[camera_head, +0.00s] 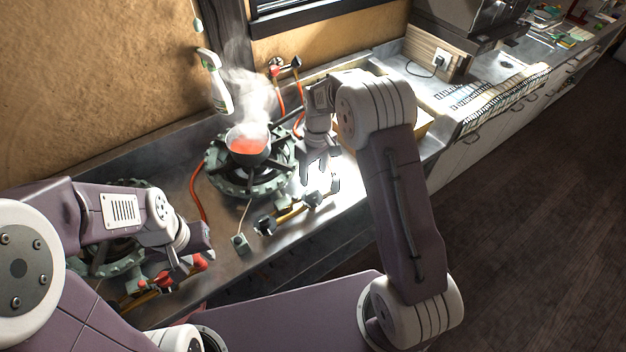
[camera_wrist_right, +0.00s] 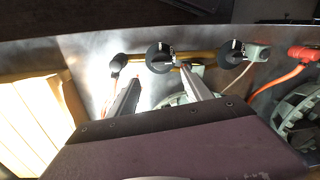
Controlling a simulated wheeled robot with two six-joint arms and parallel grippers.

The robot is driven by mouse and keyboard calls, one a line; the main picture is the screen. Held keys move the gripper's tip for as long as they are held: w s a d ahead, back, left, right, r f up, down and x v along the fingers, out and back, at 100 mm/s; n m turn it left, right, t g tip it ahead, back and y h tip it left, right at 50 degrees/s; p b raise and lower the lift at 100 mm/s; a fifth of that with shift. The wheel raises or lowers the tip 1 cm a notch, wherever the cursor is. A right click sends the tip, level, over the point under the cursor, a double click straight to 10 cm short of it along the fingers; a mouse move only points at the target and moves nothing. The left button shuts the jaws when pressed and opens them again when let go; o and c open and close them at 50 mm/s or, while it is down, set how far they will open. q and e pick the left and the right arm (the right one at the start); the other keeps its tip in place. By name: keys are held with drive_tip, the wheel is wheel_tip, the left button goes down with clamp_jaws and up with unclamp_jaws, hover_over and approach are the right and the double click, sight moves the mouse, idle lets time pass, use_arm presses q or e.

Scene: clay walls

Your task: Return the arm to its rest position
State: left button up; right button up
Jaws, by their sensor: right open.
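My right gripper (camera_head: 321,180) is open and empty. It hangs over the front of the steel stove counter, to the right of the burner with the pot. In the right wrist view its two fingers (camera_wrist_right: 162,84) stand apart, with nothing between them. Two black knobs on a brass pipe, one (camera_wrist_right: 160,57) left and one (camera_wrist_right: 231,53) right, show beyond the fingertips. My left gripper (camera_head: 183,268) is low at the left, near another burner; its jaw opening is not clear.
A steaming pot of red liquid (camera_head: 248,146) sits on the green burner (camera_head: 228,184). A white bottle-like thing (camera_head: 215,82) is by the wall. Orange hoses (camera_head: 195,190) cross the counter. A wooden box (camera_wrist_right: 32,120) stands close by my right gripper. The dark floor (camera_head: 530,240) is clear.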

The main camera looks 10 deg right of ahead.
drive_tip(key=shift+r, duration=0.1)
idle(0.4)
drive_tip(key=s+d+r+m+t, duration=0.1)
drive_tip(key=s+d+r, duration=0.1)
drive_tip(key=s+r, duration=0.5)
drive_tip(key=s+d+f+m, duration=0.1)
drive_tip(key=s+m, duration=0.1)
drive_tip(key=s, duration=0.4)
drive_tip(key=s+d+f+m, duration=0.1)
drive_tip(key=s+f+m, duration=0.1)
drive_tip(key=s, duration=0.4)
drive_tip(key=shift+s+f+m+t+h, duration=0.2)
drive_tip(key=shift+f+m+t+h, duration=0.1)
drive_tip(key=shift+m, duration=0.4)
